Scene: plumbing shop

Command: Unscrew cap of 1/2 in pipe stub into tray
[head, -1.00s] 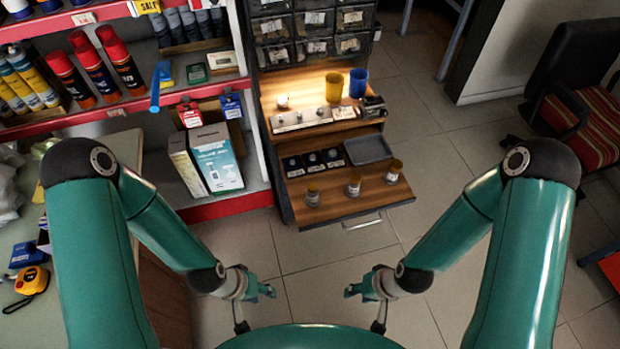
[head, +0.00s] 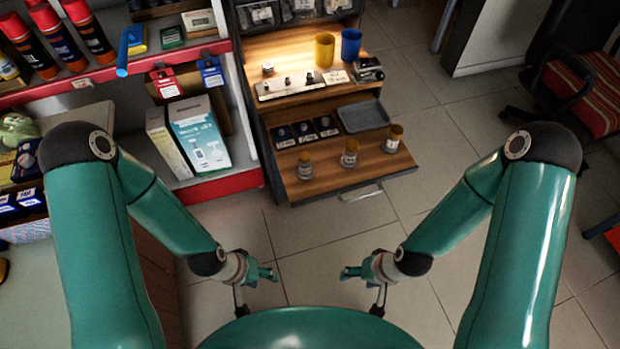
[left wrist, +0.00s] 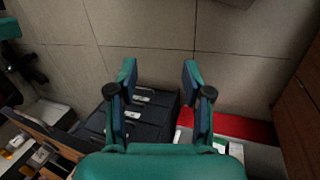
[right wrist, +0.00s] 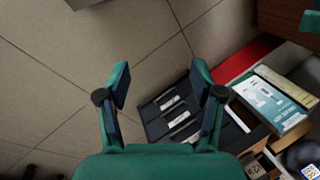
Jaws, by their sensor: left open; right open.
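A metal strip (head: 290,86) with several small upright fittings lies on the upper level of the workbench; I cannot tell which is the 1/2 in pipe stub or make out its cap. A shallow grey tray (head: 363,116) lies on the wooden lower level and looks empty. My left gripper (head: 268,274) is open and empty, over the floor in front of the bench, apart from it. My right gripper (head: 350,273) is likewise open and empty, to the right of the left one. Both open jaws also show in the left wrist view (left wrist: 160,75) and right wrist view (right wrist: 158,78).
Yellow (head: 324,50) and blue (head: 350,44) cups stand at the back. A red-edged shelf (head: 218,185) adjoins the bench on the left. A chair (head: 590,95) stands right. Floor before the bench is clear.

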